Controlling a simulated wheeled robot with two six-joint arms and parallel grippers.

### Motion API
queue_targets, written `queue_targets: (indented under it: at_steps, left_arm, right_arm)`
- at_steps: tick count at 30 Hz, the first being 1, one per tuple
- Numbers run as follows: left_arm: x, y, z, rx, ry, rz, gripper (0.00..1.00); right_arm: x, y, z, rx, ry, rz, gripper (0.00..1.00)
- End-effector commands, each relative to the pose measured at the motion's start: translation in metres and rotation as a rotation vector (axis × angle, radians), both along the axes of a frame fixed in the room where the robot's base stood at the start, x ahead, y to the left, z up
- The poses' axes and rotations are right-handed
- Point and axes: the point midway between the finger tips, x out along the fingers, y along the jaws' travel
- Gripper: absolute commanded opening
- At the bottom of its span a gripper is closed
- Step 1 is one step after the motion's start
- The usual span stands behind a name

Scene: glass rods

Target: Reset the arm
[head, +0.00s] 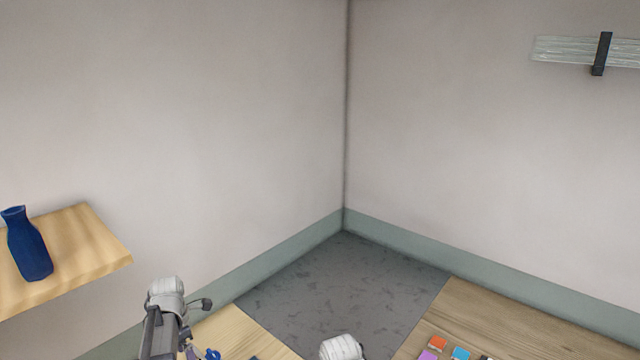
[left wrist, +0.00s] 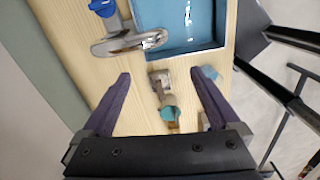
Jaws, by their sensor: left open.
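My left arm (head: 163,310) rises at the bottom left of the head view, and its gripper is not clearly seen there. In the left wrist view my left gripper (left wrist: 160,77) is open, its two dark fingers spread apart with nothing held between them. Below the fingers is a light wooden surface (left wrist: 140,118). A small metal fitting with a teal end (left wrist: 167,112) shows between the fingers. Part of my right arm (head: 342,347) shows at the bottom edge of the head view; its gripper is out of view.
A blue vase (head: 29,244) stands on a wooden shelf (head: 95,245) at left. Clear glass rods (head: 565,50) sit in a black bracket (head: 602,53) on the right wall. A blue basin (left wrist: 180,25) and metal tap (left wrist: 125,43) lie beyond the fingers. Coloured blocks (head: 438,343) are at bottom right.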

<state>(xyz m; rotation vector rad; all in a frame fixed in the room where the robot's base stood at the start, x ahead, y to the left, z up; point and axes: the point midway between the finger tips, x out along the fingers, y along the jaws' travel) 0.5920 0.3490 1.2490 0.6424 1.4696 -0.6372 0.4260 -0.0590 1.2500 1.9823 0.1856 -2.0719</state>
Motion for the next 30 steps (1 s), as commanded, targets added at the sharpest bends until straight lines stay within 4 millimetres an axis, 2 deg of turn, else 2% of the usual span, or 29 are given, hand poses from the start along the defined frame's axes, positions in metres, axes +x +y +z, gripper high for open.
queue_targets:
  at_steps: [8,14,17,24,30]
  left_arm:
    - [-0.009,-0.023,0.000,0.004,-0.007,-0.237,0.96]
    - [-0.021,-0.050,0.000,0.010,-0.013,-0.530,0.96]
    - [-0.031,-0.069,0.000,0.016,-0.017,-0.740,0.96]
    - [-0.064,-0.123,0.000,0.042,-0.030,-1.434,0.96]
    - [-0.086,-0.154,0.000,0.064,-0.033,-1.889,0.96]
  right_arm:
    - [0.000,0.000,0.000,0.000,0.000,0.000,0.50]
    - [0.000,0.000,0.000,0.000,0.000,0.000,0.50]
    - [0.000,0.000,0.000,0.000,0.000,0.000,0.50]
    - [0.000,0.000,0.000,0.000,0.000,0.000,0.50]
    - [0.000,0.000,0.000,0.000,0.000,0.000,0.50]
